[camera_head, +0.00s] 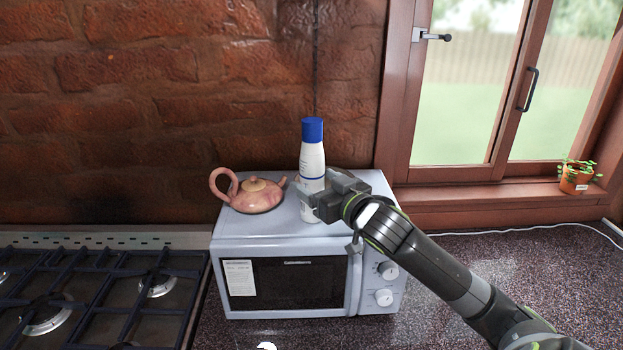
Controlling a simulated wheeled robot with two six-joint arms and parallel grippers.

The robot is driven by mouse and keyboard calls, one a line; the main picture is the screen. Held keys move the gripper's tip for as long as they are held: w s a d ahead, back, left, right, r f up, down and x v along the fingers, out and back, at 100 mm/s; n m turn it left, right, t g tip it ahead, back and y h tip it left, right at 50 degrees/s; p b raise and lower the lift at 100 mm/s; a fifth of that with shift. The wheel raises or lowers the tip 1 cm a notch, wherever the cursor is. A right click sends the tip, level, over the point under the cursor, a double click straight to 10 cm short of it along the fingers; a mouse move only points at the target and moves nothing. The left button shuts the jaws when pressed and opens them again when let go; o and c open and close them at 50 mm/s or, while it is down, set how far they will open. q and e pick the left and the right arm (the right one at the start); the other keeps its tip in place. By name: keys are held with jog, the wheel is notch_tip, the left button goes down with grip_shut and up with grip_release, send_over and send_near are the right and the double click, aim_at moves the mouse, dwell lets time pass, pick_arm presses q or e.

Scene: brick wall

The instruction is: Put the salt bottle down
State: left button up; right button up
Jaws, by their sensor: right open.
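The salt bottle (312,160) is white with a blue cap and stands upright on top of the white microwave (240,245). My right gripper (318,198) comes in from the right at the bottle's lower part. It is open, with its fingers at the bottle and covering some of its lower body. I cannot tell whether a finger touches it. My left gripper is not in view.
A pink teapot (256,195) stands on the microwave just left of the bottle. A gas stove (95,300) is at the lower left. A potted plant (575,178) sits on the window sill at the right. The dark counter (540,260) is mostly clear to the right.

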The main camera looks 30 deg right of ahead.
aim_at(307, 171)
jog(key=shift+w+r, duration=0.15)
jog(key=shift+w, duration=0.1)
jog(key=w+p, duration=0.1)
jog(key=w, duration=0.1)
jog(key=w+p, duration=0.1)
jog(key=w, duration=0.1)
jog(key=shift+d+r+p, duration=0.2)
jog(key=shift+d+p, duration=0.05)
jog(key=shift+p, duration=0.1)
jog(key=shift+w+f, duration=0.1)
jog(key=shift+w, duration=0.25)
jog(key=shift+s, duration=0.1)
jog(key=shift+c, duration=0.8)
grip_shut()
